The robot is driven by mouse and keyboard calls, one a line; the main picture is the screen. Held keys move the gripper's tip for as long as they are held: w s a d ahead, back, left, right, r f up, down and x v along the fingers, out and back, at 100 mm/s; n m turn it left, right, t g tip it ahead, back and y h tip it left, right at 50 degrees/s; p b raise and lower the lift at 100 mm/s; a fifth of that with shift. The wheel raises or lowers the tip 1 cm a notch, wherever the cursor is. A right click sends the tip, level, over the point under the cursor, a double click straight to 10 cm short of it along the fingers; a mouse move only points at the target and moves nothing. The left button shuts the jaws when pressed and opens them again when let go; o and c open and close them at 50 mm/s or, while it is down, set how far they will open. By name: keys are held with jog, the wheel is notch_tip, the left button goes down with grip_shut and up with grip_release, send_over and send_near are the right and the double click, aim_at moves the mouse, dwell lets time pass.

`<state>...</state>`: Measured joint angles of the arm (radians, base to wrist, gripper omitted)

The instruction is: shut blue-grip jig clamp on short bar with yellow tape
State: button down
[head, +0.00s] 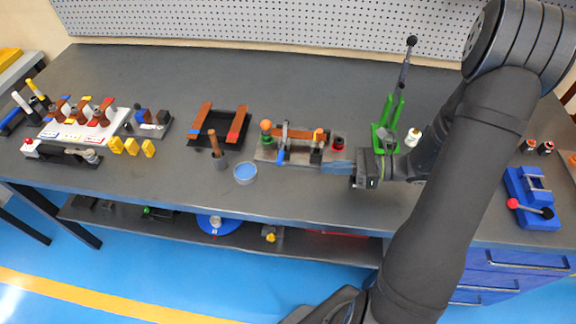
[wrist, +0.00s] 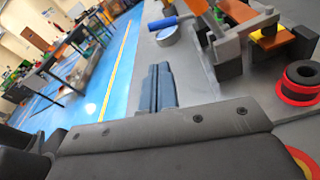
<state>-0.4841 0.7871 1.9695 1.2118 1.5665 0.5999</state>
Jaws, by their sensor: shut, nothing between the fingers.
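The jig (head: 262,153) is a grey plate near the front edge of the bench. A short copper bar (head: 302,133) lies across it, with yellow tape (head: 319,135) near its right end; the tape also shows in the wrist view (wrist: 265,33). The clamp's blue grip (head: 281,157) hangs at the front of the jig and also shows in the wrist view (wrist: 163,23). I cannot tell whether the clamp presses on the bar. My gripper (head: 338,167) is shut and empty at the jig's right front; its closed fingertips (wrist: 159,70) are apart from the grip.
A red-and-black round part (head: 338,143) sits at the jig's right end, close to my gripper. A green tool with a tall lever (head: 388,125) stands behind my wrist. The bench's front edge is close.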

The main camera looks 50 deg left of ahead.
jog(key=x, duration=1.1)
jog(key=shift+s+a, duration=0.15)
jog(key=shift+r, duration=0.55)
jog(key=v, duration=2)
jog(key=shift+a, duration=0.1)
jog(key=x, duration=1.7)
